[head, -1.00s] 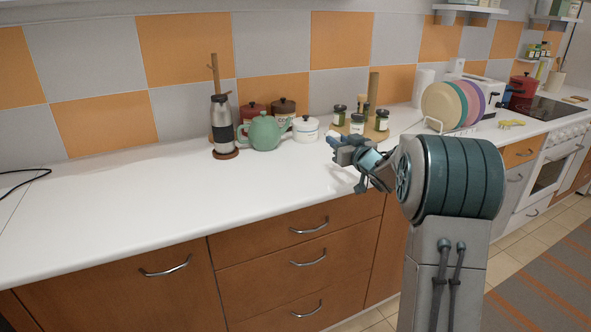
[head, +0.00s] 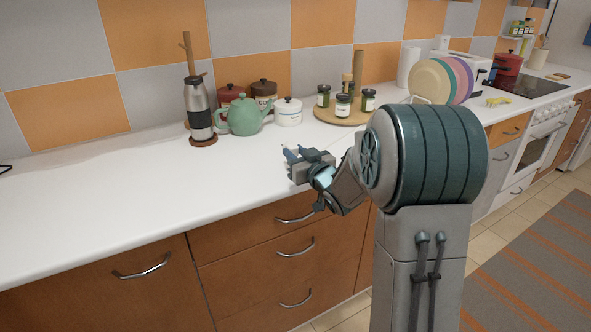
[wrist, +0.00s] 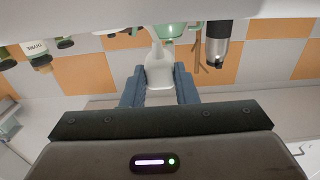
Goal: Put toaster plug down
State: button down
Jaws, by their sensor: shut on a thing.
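My gripper (head: 290,152) is over the white counter (head: 130,195), near its front edge, in front of the white lidded pot and the green teapot. In the wrist view my gripper (wrist: 160,78) has its blue fingers on either side of a white piece, the toaster plug (wrist: 160,72), and is shut on it. The plug is hardly visible in the head view, and its cord cannot be made out. The white toaster (head: 460,64) stands far right on the counter, partly behind a rack of coloured plates.
The green teapot (head: 243,116), white pot (head: 288,112) and steel flask (head: 198,110) stand at the back. A round wooden board (head: 335,120) with several jars lies right of them. The left counter is clear except for a dark cable (head: 5,168).

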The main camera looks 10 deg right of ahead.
jog(key=shift+s+f, duration=0.1)
jog(key=shift+f, duration=1.9)
jog(key=shift+f+b, duration=0.1)
jog(key=shift+b, duration=0.2)
jog(key=shift+f, duration=0.15)
jog(key=c, duration=1.1)
grip_release()
jog(key=shift+c, duration=0.2)
